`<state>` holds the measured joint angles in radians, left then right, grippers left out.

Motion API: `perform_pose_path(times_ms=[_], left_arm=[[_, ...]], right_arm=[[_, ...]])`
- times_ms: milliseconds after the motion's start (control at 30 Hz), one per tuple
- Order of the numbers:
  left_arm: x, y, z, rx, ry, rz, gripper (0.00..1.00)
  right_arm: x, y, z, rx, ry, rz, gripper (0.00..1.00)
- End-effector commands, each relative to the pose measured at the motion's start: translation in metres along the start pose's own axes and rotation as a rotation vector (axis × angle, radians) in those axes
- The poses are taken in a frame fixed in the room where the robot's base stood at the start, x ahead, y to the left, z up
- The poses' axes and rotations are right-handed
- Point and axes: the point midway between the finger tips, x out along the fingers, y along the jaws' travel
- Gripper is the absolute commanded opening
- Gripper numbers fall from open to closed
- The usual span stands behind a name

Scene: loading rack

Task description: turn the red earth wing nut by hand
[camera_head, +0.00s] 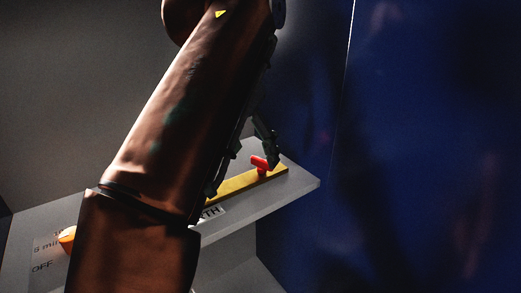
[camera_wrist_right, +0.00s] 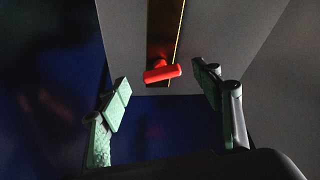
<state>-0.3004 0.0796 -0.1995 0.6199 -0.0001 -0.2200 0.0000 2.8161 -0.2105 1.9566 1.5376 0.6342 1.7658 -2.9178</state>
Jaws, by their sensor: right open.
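The red wing nut (camera_head: 260,163) stands on a yellow bar (camera_head: 250,182) near the right end of a grey panel. It also shows in the right wrist view (camera_wrist_right: 162,72), lying crosswise over the bar's end. My right gripper (camera_wrist_right: 160,82) is open, with one green-padded finger on each side of the nut and a gap to both. Whether the fingertips reach the nut's depth is hard to tell. In the head view my right gripper (camera_head: 238,160) is mostly hidden behind my arm; one dark finger shows just above the nut. My left gripper is not in view.
The grey panel (camera_head: 295,184) carries a partly covered label ending in "TH" (camera_head: 212,211). An orange knob (camera_head: 68,238) sits at the left by "5 min" and "OFF" markings. A dark blue wall (camera_head: 430,150) fills the right side. My arm covers the middle.

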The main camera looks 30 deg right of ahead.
Motion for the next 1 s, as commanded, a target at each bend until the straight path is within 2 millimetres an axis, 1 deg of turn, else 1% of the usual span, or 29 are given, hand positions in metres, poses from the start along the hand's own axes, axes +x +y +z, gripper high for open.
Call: perform_pose_path(times_ms=[33,100,200,333,467,667,1000], left_arm=[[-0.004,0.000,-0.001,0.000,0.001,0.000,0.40],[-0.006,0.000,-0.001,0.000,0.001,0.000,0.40],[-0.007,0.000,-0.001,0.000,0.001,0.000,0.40],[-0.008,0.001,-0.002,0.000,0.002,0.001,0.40],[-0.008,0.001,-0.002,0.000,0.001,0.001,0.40],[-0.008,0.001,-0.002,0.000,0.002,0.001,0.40],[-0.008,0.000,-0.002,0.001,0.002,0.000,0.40]], right_arm=[[0.002,0.000,-0.010,0.001,-0.002,0.000,0.59],[0.008,0.000,-0.018,-0.001,-0.002,0.000,0.59],[0.022,0.000,-0.015,-0.002,0.000,0.001,0.59],[0.033,0.000,-0.015,-0.002,0.002,0.000,0.59],[0.036,0.000,-0.015,-0.002,0.001,0.000,0.59],[0.036,0.000,-0.015,-0.002,0.002,0.000,0.59],[0.036,0.000,-0.015,-0.002,0.002,0.000,0.37]])
